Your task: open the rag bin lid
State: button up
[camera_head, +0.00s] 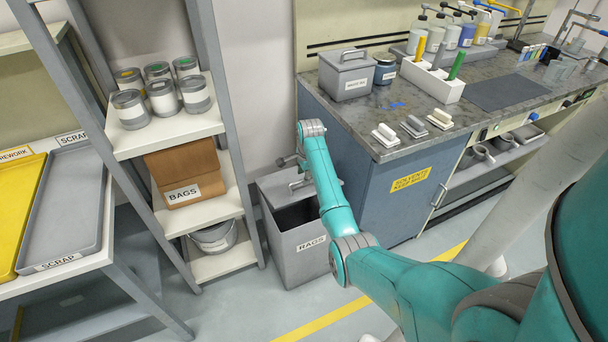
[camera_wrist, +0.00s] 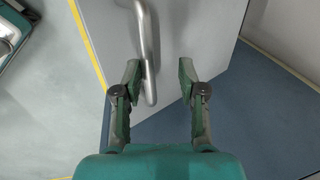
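The grey rag bin (camera_head: 312,262), labelled RAGS, stands on the floor between the shelf rack and the blue cabinet. Its grey lid (camera_head: 275,187) is tilted up at the back, and a dark opening shows in front of it. A metal bar handle (camera_head: 301,184) is on the lid. In the wrist view the handle (camera_wrist: 149,50) lies between the fingers of my gripper (camera_wrist: 160,76), closer to the left finger. The fingers are apart, and the grey lid face (camera_wrist: 205,35) is beyond them. In the head view my gripper (camera_head: 288,160) is small and partly hidden by my arm.
The blue cabinet (camera_head: 385,200) with its worktop stands close on the right of the bin. The shelf rack (camera_head: 225,120) with cans and a BAGS box (camera_head: 185,175) is close on the left. Floor in front of the bin is clear, with a yellow stripe (camera_head: 325,318).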

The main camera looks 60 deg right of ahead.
jog(key=shift+r, duration=0.1)
notch_tip(320, 180, up, 12)
jog(key=w+d, duration=0.1)
jog(key=w, duration=0.1)
jog(key=shift+w+d, duration=0.25)
dwell(1.4)
dwell(0.4)
